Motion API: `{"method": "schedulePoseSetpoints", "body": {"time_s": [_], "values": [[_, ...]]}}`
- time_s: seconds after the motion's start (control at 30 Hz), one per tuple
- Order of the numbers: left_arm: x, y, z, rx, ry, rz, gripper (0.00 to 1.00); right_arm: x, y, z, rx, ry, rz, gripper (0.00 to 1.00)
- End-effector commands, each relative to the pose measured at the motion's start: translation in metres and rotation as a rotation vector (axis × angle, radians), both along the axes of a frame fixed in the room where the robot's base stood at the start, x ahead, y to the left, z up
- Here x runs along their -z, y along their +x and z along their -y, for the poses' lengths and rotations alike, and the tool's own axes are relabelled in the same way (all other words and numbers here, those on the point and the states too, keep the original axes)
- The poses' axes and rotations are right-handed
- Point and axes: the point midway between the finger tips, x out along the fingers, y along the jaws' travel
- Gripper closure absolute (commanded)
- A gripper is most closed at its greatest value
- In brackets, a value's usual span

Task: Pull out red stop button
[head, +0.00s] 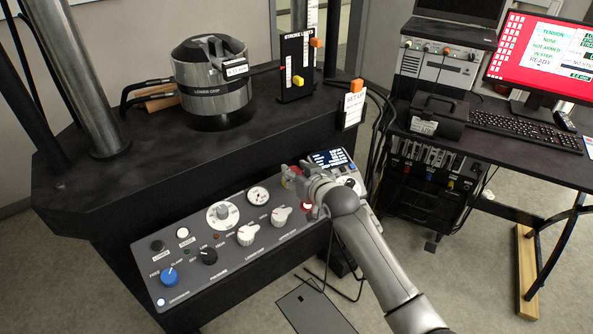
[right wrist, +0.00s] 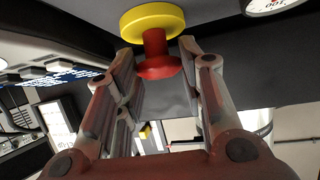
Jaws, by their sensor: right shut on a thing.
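The red stop button (right wrist: 155,68) shows in the right wrist view as a red stem with a wider red head, standing out from a round yellow collar (right wrist: 150,20). My right gripper (right wrist: 158,55) has one finger on each side of the button and is shut on it. In the head view my right gripper (head: 298,178) is at the right part of the sloped grey control panel (head: 203,256) and mostly hides the button; a bit of yellow shows beside it. My left gripper is not in view.
The panel carries several knobs, including a blue one (head: 169,277), and a gauge (head: 258,195). Just below my gripper is a red round part (head: 306,205). A small display (head: 328,158) is close on the right. A metal cylinder (head: 211,80) stands on the black bench behind.

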Motion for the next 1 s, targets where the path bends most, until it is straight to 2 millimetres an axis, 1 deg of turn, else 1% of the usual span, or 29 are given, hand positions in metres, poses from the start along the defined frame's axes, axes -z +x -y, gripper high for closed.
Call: {"method": "schedulePoseSetpoints", "body": {"time_s": [0.03, 0.3, 0.33, 0.4, 0.5, 0.83, 1.0], "values": [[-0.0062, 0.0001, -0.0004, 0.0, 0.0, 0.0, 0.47, -0.0064, 0.0003, 0.0005, 0.0, 0.002, 0.005, 1.0], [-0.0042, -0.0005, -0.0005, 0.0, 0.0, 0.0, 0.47, -0.0062, 0.0009, 0.0004, 0.0, 0.003, 0.01, 1.0], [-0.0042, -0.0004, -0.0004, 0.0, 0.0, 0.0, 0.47, -0.0064, 0.001, 0.0004, 0.0, 0.003, 0.01, 0.62], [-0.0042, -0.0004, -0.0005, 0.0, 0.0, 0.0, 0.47, -0.0064, 0.001, 0.0003, 0.0, 0.003, 0.01, 0.53], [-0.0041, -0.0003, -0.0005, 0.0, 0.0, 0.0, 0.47, -0.0055, 0.0008, 0.0003, 0.0, 0.003, 0.009, 0.42], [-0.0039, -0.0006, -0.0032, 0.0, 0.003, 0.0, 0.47, -0.0045, -0.0003, 0.0008, 0.0, 0.002, 0.005, 0.42], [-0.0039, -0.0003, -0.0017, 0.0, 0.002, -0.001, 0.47, -0.0085, -0.0088, 0.0048, 0.0, 0.003, 0.007, 0.42]]}}
